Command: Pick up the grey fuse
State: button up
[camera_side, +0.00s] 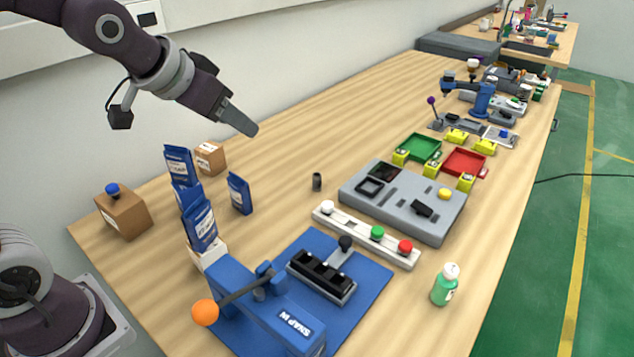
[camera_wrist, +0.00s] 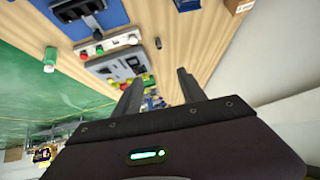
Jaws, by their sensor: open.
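The grey fuse (camera_side: 317,181) is a small dark cylinder standing upright on the wooden table, left of the grey panel box. It also shows in the wrist view (camera_wrist: 158,43) as a small dark spot above the gap between the fingers. My gripper (camera_side: 246,127) is high over the table, up and to the left of the fuse and well apart from it. In the wrist view my gripper (camera_wrist: 158,88) has its two fingers spread with nothing between them.
A grey panel box (camera_side: 405,205) and a white button strip (camera_side: 366,235) lie right of the fuse. Blue bags (camera_side: 240,193) and a cardboard box (camera_side: 210,157) stand to the left. A blue press (camera_side: 255,310) and green bottle (camera_side: 445,285) are in front. Bare table surrounds the fuse.

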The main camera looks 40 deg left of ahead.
jog(key=w+a+f+t, duration=0.1)
jog(key=w+f, duration=0.2)
jog(key=w, duration=0.4)
jog(key=w+a+f+t, duration=0.1)
jog(key=w+f, duration=0.3)
jog(key=w, duration=0.3)
jog(key=m+t+h, duration=0.1)
jog(key=t+h, duration=0.1)
send_over(314, 180)
jog(key=s, duration=0.2)
notch_tip(314, 180, down, 11)
jog(key=shift+t+h, duration=0.3)
jog(key=shift+t, duration=0.2)
jog(key=f, duration=0.9)
jog(key=shift+w+a+f, duration=0.1)
jog(key=shift+w+f, duration=0.1)
jog(key=shift+w, duration=0.05)
jog(key=shift+w+f, duration=0.85)
jog(key=shift+w, duration=0.2)
jog(key=shift+w+f, duration=0.2)
jog(key=shift+w, duration=0.2)
grip_shut()
